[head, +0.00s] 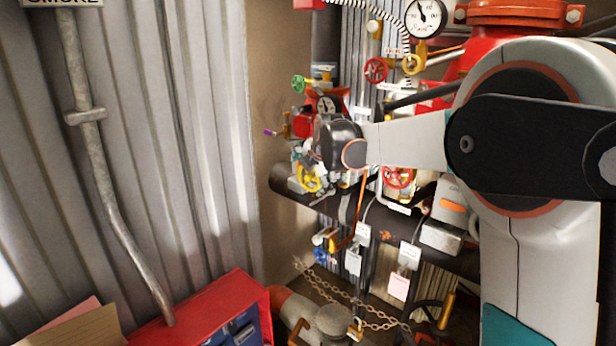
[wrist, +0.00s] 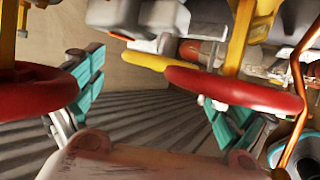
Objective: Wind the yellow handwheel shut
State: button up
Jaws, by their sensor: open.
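A yellow handwheel (head: 309,178) stands low on the pipework in the head view, just below the end of my arm. A second yellow handwheel (head: 412,64) sits higher, under the round gauge. My gripper (head: 308,157) is small and partly hidden by my wrist in the head view. In the wrist view, my gripper (wrist: 155,88) shows teal finger pads spread apart, with nothing held between them. A yellow curved rim (wrist: 160,56) lies beyond the fingers, partly hidden by a red wheel; I cannot tell which handwheel it belongs to.
Red wheels (wrist: 235,90) crowd the fingers in the wrist view. In the head view are a red handwheel (head: 398,177), another red one (head: 376,70), a green one (head: 298,84) and a blue one (head: 320,255). A chain (head: 335,288) hangs below; a red box (head: 215,310) stands lower left.

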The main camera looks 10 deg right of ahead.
aim_at(309, 177)
jog(key=shift+x, duration=1.65)
jog(key=shift+s, duration=0.1)
jog(key=c, duration=1.1)
